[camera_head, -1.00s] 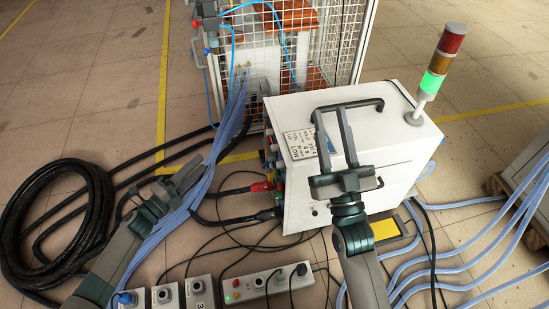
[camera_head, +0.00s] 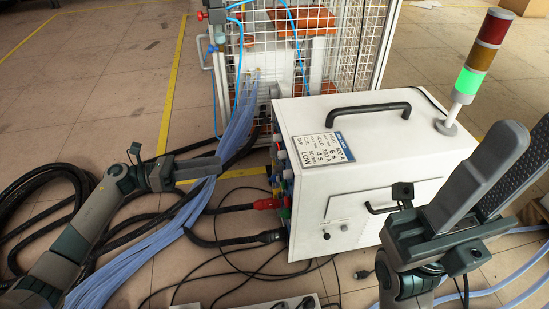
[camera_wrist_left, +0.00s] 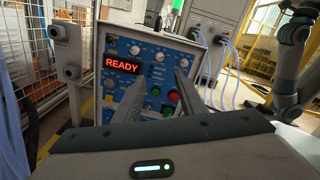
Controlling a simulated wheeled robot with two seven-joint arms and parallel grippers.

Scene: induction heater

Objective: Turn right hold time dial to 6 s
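The heater is a white box (camera_head: 375,150) whose control panel faces left in the head view, seen only edge-on. The dial lettering is too small to read, so I cannot tell which is the right hold time dial. My left gripper (camera_head: 218,167) is left of the panel, apart from it; its fingers (camera_wrist_left: 160,90) are spread and empty. My right gripper (camera_head: 515,145) is open and empty, right of the box.
A placard (camera_head: 318,149) and a black handle (camera_head: 368,111) are on the box top. A signal tower (camera_head: 467,80) glows green. Cables with a red plug (camera_head: 267,204) leave the panel side. A wire cage (camera_head: 300,60) stands behind.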

